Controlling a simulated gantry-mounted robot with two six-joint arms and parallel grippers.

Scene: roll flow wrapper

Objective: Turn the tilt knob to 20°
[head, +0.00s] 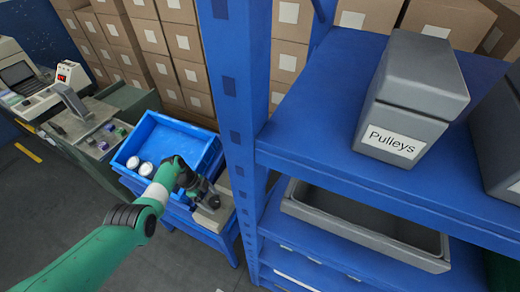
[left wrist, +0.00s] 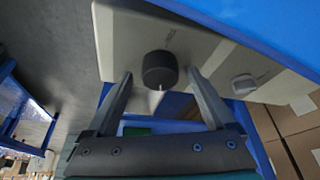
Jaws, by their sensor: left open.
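A round dark knob (left wrist: 160,70) stands out from a beige panel (left wrist: 125,45) in the left wrist view. A small pale mark shows at its lower edge; the lettering beside it is too small to read. A second, light grey knob (left wrist: 243,84) sits on the panel to the right. I cannot tell by label which is the tilt knob. My left gripper (left wrist: 159,76) is open, its fingertips on either side of the dark knob with gaps showing. In the head view my left gripper (head: 204,193) is at the beige unit (head: 213,217), hiding its knobs. My right gripper is not in view.
A blue tray (head: 187,142) with two white rolls (head: 146,169) lies left of the beige unit. A blue rack upright (head: 240,110) stands close on the right, with shelves holding a grey Pulleys box (head: 418,95). Cardboard boxes (head: 185,42) are stacked behind.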

